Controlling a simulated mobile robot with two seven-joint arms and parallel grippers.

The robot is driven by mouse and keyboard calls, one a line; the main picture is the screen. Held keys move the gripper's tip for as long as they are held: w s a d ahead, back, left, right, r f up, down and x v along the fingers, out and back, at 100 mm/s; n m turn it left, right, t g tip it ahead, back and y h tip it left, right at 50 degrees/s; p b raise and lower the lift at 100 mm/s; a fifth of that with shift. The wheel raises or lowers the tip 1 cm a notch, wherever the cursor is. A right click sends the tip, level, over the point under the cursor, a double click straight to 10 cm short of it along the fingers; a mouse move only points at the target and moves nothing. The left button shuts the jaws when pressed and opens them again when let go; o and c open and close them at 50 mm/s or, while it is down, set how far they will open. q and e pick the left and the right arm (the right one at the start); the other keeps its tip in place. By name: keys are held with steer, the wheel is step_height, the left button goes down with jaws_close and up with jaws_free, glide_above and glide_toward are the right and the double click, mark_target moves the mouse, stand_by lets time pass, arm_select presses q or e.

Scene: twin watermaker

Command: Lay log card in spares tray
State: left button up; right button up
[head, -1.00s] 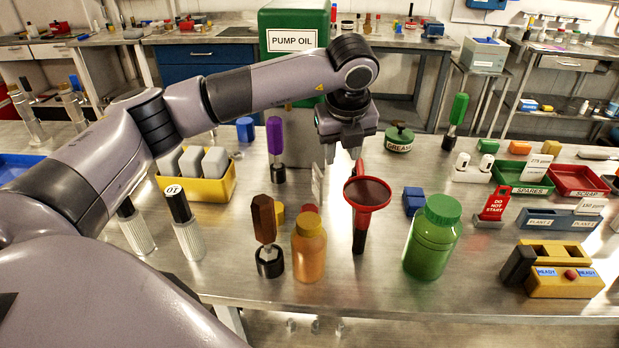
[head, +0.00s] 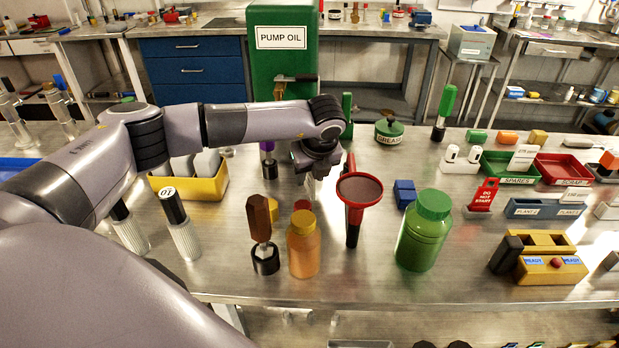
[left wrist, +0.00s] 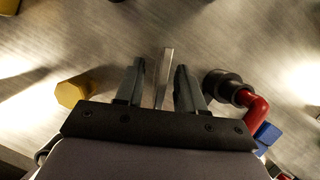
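A thin pale upright card (left wrist: 164,68), seen edge-on, stands between the fingers of my left gripper (left wrist: 159,80) in the left wrist view. The fingers are apart, with a gap on each side of it. In the head view the left gripper (head: 313,170) points down low over the middle of the bench, and only a sliver of the card shows below it. I cannot read the card. My right gripper is not in view.
A red funnel (head: 360,188) stands just right of the gripper. An orange bottle (head: 304,246) and a brown-handled tool (head: 260,225) stand in front. A green bottle (head: 424,235), blue block (head: 404,192) and grease tin (head: 389,132) lie toward the tray. A yellow bin (head: 205,190) is left.

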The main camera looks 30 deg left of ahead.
arm_select(q)
steer(key=shift+c, duration=0.3)
jaws_close()
steer(key=shift+r, duration=0.1)
